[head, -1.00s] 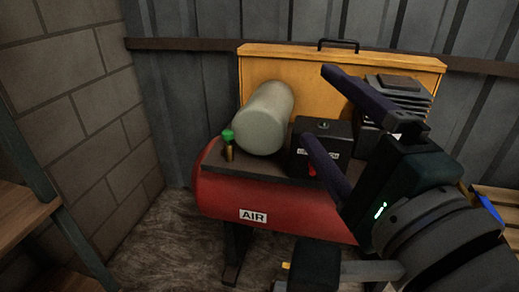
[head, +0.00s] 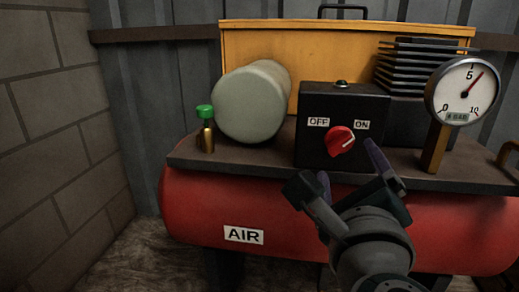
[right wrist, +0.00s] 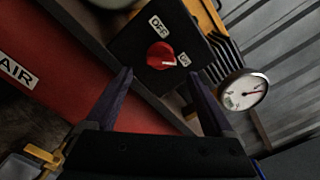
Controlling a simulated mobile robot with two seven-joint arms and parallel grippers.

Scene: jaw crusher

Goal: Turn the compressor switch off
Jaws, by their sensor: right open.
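The compressor switch is a red rotary knob (head: 340,141) on the front of a black box (head: 318,156) with OFF and ON labels. Its white mark points up and right, toward ON. In the right wrist view the red knob (right wrist: 160,55) is ahead, above the space between the fingers. My right gripper (head: 348,166) is open and empty, just below and in front of the knob, apart from it. It also shows in the right wrist view (right wrist: 165,85) with its two purple fingers spread. My left gripper is not in view.
A red AIR tank (head: 200,207) carries the box. A grey cylinder (head: 252,103) and a green-topped brass valve (head: 206,130) stand left. A pressure gauge (head: 462,90) reading past 5 stands right, near black fins (head: 420,65). A yellow panel (head: 320,45) is behind.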

